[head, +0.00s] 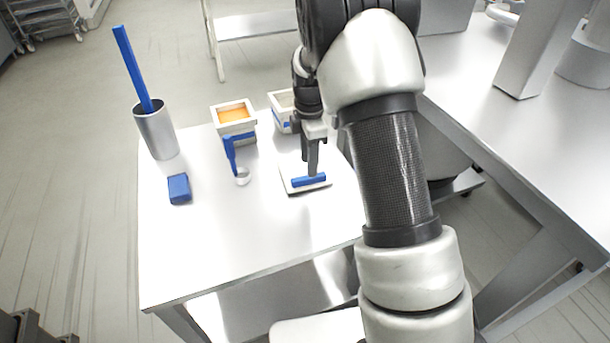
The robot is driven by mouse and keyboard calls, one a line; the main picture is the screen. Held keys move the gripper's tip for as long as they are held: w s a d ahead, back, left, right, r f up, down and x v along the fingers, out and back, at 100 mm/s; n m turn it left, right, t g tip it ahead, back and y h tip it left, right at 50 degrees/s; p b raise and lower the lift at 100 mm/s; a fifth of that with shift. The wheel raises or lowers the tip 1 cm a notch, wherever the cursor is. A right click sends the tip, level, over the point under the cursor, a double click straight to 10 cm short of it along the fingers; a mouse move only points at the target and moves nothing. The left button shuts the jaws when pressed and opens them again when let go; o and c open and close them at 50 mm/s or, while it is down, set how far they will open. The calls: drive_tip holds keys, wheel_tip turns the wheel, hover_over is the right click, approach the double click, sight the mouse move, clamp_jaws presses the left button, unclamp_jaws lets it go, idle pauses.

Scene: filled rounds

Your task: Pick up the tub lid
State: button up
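The tub lid (294,189) is a flat white square with a blue bar handle (300,182) across its top. It lies flat on the white table, right of the table's middle. My gripper (313,172) points down right over the lid, with its fingertips at the blue handle. The fingers line up in this view, so I cannot tell whether they are apart or closed on the handle. A white tub with orange contents (233,116) stands behind and to the left. A second white tub (279,103) stands behind my gripper and is partly hidden by it.
A blue-handled tool with a round pale end (230,152) stands left of the lid. A blue block (179,188) and a metal cup (157,133) holding a long blue stick are farther left. The table front (230,240) is clear. A metal counter (510,140) is on the right.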

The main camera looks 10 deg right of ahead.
sight(304, 171)
wheel_tip(304, 171, down, 5)
clamp_jaws()
idle(0.3)
drive_tip(key=shift+r, duration=0.1)
